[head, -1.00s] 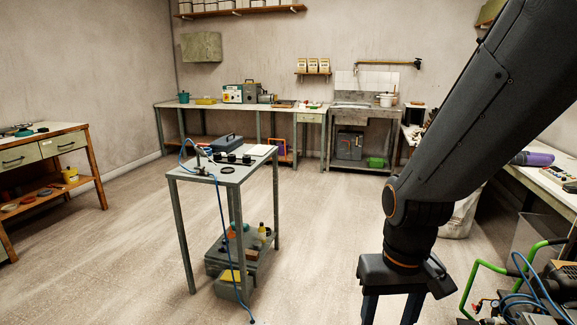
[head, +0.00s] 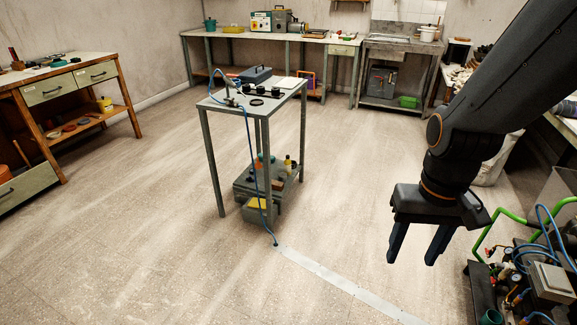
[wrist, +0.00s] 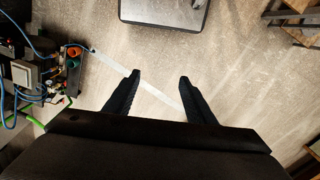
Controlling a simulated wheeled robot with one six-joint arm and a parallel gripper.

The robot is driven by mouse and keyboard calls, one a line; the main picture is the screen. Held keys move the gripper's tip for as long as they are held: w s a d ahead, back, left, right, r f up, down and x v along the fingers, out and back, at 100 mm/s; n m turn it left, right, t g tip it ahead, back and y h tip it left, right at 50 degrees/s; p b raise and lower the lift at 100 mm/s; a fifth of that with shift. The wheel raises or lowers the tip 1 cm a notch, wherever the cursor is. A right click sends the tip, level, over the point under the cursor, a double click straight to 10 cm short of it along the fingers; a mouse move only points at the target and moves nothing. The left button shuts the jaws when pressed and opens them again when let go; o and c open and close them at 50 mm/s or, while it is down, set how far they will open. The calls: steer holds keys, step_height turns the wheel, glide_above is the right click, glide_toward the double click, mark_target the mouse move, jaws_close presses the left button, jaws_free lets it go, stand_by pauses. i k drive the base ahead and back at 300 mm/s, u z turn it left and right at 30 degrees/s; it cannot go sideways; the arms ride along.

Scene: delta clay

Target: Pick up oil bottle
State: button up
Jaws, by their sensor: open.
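In the head view, a small yellow bottle with a dark cap (head: 288,163) stands on the low shelf of the narrow grey table (head: 232,103). It may be the oil bottle, but it is too small to be sure. My gripper (head: 411,260) is open and empty, pointing down over the floor to the right of and nearer than this table. No bottle can be made out in the wrist view.
A grey toolbox, dark round parts and a blue hose (head: 252,155) are on or by the table. A pale strip (head: 335,280) crosses the floor. Machinery with green and blue hoses (head: 520,275) stands at lower right. Open floor lies left and in front.

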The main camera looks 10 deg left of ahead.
mark_target(287, 163)
steer(key=z, duration=0.15)
steer(key=i, duration=3.3)
steer(key=u, duration=0.35)
